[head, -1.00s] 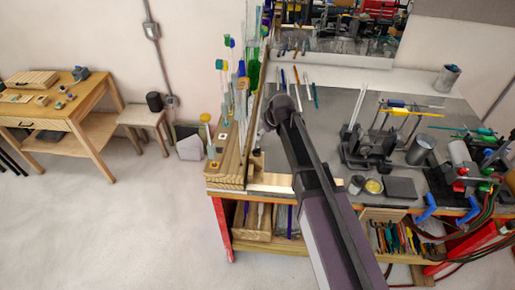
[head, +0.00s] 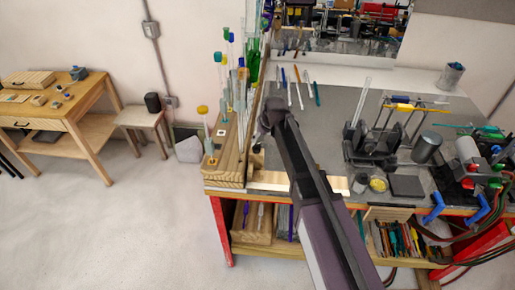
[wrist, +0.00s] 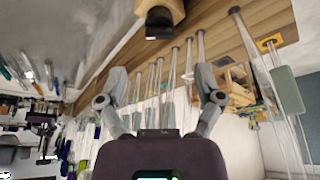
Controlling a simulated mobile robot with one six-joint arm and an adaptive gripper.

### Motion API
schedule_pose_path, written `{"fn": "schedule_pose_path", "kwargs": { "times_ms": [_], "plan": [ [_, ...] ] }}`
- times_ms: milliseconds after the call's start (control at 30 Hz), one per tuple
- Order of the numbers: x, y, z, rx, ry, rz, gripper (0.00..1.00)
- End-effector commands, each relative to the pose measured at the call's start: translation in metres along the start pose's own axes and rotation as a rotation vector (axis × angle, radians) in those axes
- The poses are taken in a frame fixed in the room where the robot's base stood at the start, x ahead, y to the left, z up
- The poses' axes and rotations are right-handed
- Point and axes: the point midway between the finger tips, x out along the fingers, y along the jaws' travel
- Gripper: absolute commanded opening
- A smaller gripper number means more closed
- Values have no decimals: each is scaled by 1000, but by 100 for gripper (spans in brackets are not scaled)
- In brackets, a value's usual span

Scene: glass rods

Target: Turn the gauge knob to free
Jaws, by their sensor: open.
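A dark, short cylinder (wrist: 158,22) on a pale wooden block shows at the top middle of the wrist view. It may be the gauge knob, but I cannot read any marking or tell its setting. My gripper (wrist: 160,82) has its two grey fingers spread wide, with nothing held between them. The dark cylinder lies beyond the fingertips and apart from them. In the head view my arm reaches over the left part of the bench, beside the wooden rack (head: 232,165); the fingers cannot be made out there.
Several upright glass rods stand along the wooden rack, close to my fingers; some show in the wrist view (wrist: 200,45). Loose rods lie at the back of the grey bench top (head: 335,108). A dark fixture (head: 368,148) and a metal cup (head: 426,148) stand right of my arm.

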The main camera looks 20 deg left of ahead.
Motion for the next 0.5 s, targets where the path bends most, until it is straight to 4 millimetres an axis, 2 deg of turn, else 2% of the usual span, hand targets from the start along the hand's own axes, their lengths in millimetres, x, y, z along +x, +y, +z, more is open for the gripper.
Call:
{"fn": "schedule_pose_path", "kwargs": {
  "times_ms": [33, 500],
  "plan": [
    [8, 0, 1, 0, 0, 0, 85],
    [46, 0, 1, 0, 0, 0, 85]
  ]
}}
